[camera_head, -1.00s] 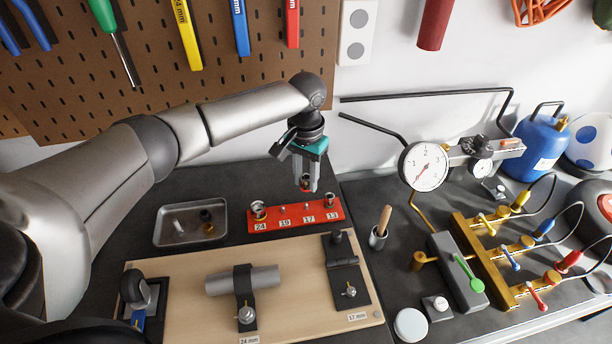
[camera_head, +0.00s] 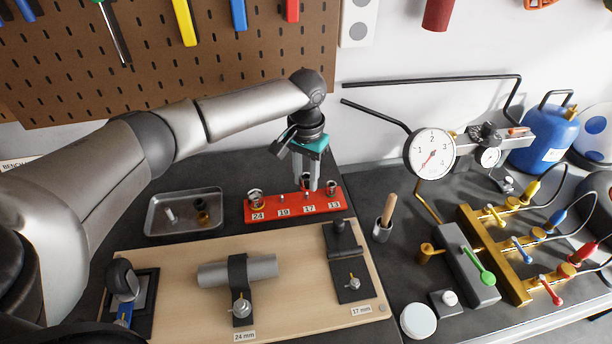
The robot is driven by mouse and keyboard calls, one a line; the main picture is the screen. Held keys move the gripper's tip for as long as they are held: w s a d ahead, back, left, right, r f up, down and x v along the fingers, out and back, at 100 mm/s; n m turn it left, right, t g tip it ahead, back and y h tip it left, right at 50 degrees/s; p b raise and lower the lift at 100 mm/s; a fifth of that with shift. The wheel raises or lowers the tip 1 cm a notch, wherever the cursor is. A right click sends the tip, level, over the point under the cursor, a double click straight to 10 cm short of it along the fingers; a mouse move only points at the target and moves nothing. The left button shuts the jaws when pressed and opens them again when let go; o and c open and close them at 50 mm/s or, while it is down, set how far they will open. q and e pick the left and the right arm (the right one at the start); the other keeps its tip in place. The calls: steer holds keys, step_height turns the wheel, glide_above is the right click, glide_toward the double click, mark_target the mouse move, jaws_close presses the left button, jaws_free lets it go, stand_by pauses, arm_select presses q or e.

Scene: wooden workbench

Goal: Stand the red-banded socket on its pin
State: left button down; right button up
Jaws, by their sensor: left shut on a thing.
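The red socket rack (camera_head: 272,215) stands on the dark bench, with labels 24, 19, 17 and 13 from left to right. One socket (camera_head: 255,197) stands at 24 and another (camera_head: 332,187) at 13. A bare pin shows at 19. My left gripper (camera_head: 306,182) points down over the rack near 17, shut on the red-banded socket (camera_head: 305,180). The fingers hide most of this socket. Its lower end is close to the 17 pin, and I cannot tell whether they touch. My right gripper is not in view.
A metal tray (camera_head: 160,231) with small parts lies left of the rack. A wooden board (camera_head: 190,308) with a clamped grey cylinder (camera_head: 215,273) is in front. A cup with a wooden handle (camera_head: 384,228) and a dial gauge (camera_head: 430,153) stand to the right.

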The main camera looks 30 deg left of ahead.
mark_target(306, 193)
arm_select(q)
steer(key=shift+f, duration=0.15)
steer(key=shift+f, duration=0.65)
steer(key=shift+f, duration=0.15)
steer(key=shift+f, duration=0.55)
steer(key=shift+f, duration=0.25)
stand_by(0.3)
steer(key=c, duration=0.5)
jaws_free()
